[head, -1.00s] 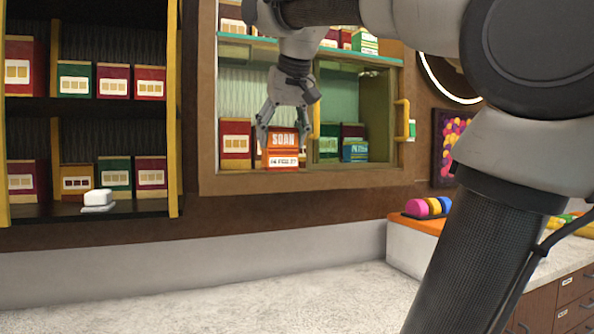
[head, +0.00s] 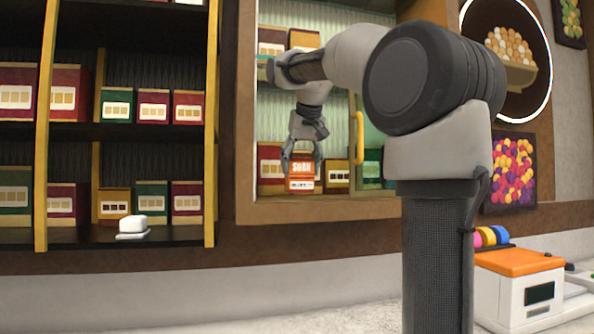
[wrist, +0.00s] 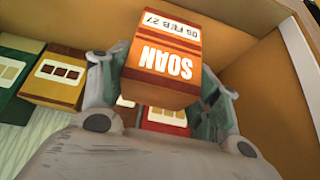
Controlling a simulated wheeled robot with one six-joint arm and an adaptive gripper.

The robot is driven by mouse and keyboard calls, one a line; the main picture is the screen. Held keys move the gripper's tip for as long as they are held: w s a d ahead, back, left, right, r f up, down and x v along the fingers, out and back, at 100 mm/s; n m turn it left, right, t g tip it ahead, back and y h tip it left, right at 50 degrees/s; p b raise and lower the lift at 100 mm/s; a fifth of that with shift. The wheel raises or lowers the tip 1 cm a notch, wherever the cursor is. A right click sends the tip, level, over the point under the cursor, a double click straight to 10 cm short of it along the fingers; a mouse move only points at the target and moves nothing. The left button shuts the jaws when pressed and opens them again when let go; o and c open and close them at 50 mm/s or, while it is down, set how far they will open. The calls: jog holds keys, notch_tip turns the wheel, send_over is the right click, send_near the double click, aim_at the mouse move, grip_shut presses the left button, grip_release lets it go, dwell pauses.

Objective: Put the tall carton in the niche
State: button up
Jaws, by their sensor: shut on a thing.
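The tall carton is orange and lettered SOAN (head: 301,171); a date label is on its front. My gripper (head: 301,153) is shut on its upper part from above, and the carton hangs about upright. In the wrist view the carton (wrist: 168,52) sits between the two fingers (wrist: 160,84), its lettering upside down. The wood-framed niche (head: 320,208) surrounds the carton in the head view. The carton is at the niche's front, near its floor; I cannot tell whether it touches the floor.
A dark red box (head: 269,166) stands left of the carton and a brown box (head: 337,176) right of it. A yellow handle (head: 359,138) is further right. A black shelf unit (head: 165,236) with several boxes and a white item (head: 133,227) is at left.

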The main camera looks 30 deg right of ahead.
aim_at(296, 167)
jog(key=w, duration=0.1)
jog(key=w+d, duration=0.1)
jog(key=w, duration=0.1)
jog(key=shift+w, duration=0.15)
jog(key=shift+x, duration=0.8)
jog(key=shift+f, duration=0.2)
jog(key=o, duration=1.2)
jog(key=shift+s+a+r, duration=0.1)
jog(key=shift+s+r, duration=0.1)
jog(key=shift+r, duration=0.1)
jog(key=v, duration=1.2)
jog(key=s+a+f+n, duration=0.1)
jog(key=s+f, duration=0.7)
jog(key=f, duration=0.5)
jog(key=s+a+f+n+g+y, duration=0.1)
jog(key=s+a+f, duration=0.1)
jog(key=s+f, duration=0.5)
jog(key=s+a+f+n+g, duration=0.1)
jog(key=s+f, duration=0.7)
jog(key=f, duration=1.1)
jog(key=shift+s+a+y, duration=0.35)
jog(key=shift+a+y, duration=0.05)
jog(key=shift+a, duration=0.2)
